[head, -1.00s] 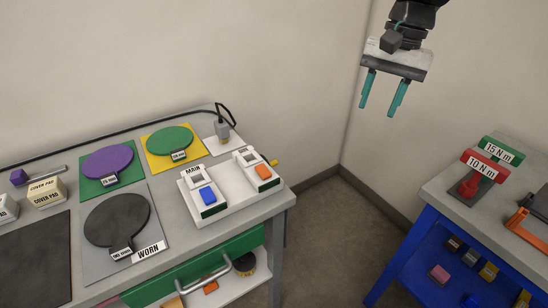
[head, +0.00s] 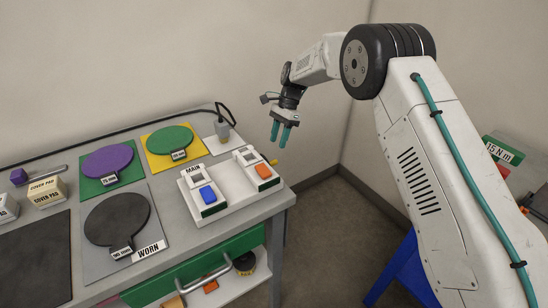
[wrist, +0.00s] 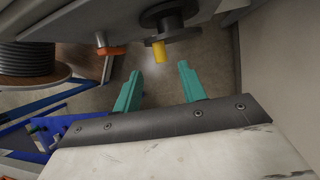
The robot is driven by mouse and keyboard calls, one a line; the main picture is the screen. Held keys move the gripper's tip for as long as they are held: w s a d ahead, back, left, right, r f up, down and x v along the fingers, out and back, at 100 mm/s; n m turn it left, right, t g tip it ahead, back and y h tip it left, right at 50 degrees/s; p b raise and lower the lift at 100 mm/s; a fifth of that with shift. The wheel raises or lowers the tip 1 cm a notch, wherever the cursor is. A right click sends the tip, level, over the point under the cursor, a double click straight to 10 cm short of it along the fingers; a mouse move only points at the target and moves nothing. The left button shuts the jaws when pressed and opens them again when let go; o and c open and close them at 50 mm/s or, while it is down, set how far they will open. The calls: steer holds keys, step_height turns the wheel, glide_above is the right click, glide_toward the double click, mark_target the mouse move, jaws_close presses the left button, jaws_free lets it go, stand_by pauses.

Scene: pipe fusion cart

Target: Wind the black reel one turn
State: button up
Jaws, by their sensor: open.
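A black round flanged part (wrist: 168,18), which looks like the black reel, is at the top of the wrist view, cut off by the frame edge. A yellow peg (wrist: 159,52) sticks out from it. In the head view a small yellow tip (head: 273,162) shows at the bench's right end; the reel itself is hidden there. My gripper (head: 281,136) is open and empty, fingers pointing down, above the bench's right end. In the wrist view its teal fingers (wrist: 160,75) are apart, with the peg just beyond the gap between their tips, not visibly touched.
An orange lever (wrist: 108,50) sits left of the black part. A grey cable spool (wrist: 22,58) with brown flanges is farther left. The MAIN switch panel (head: 222,212) is on the bench beside my gripper. Bare floor (head: 340,230) lies between bench and blue cart (head: 400,270).

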steer(key=x, duration=0.7)
steer(key=shift+s+f, duration=0.1)
steer(key=shift+f, duration=0.15)
jaws_close()
